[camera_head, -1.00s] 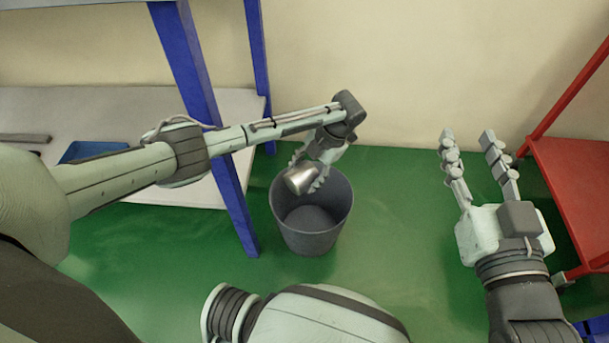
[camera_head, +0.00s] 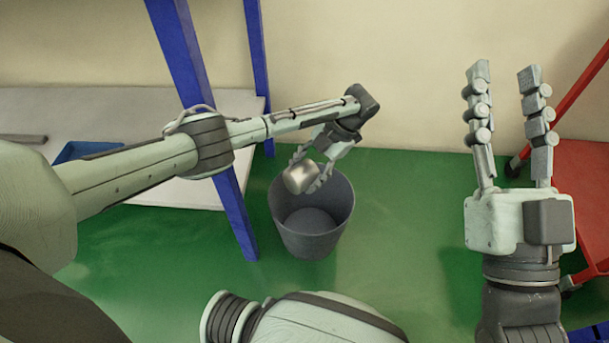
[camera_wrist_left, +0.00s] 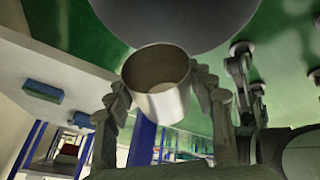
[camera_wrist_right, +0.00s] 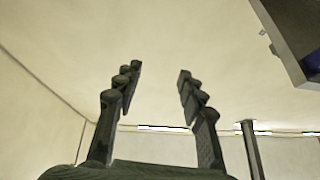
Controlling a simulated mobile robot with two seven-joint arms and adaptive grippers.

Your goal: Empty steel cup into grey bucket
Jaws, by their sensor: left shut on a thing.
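The steel cup (camera_head: 299,179) is held by my left gripper (camera_head: 309,171), whose fingers are shut around its sides. The cup is tilted, over the upper left part of the mouth of the grey bucket (camera_head: 312,240). The bucket stands upright on the green floor, and the part of its inside that shows looks bare. In the left wrist view the cup (camera_wrist_left: 160,103) has its open mouth toward the grey bucket (camera_wrist_left: 185,18); I cannot tell whether anything is inside it. My right gripper (camera_head: 505,72) is open and empty, right of the bucket, with fingers pointing up the picture.
A blue post (camera_head: 235,210) of a rack stands close to the left of the bucket. A pale low shelf (camera_head: 110,105) with a blue tray (camera_head: 88,151) lies further left. A red cart (camera_head: 585,190) stands at the right. Green floor (camera_head: 405,220) between bucket and right arm is clear.

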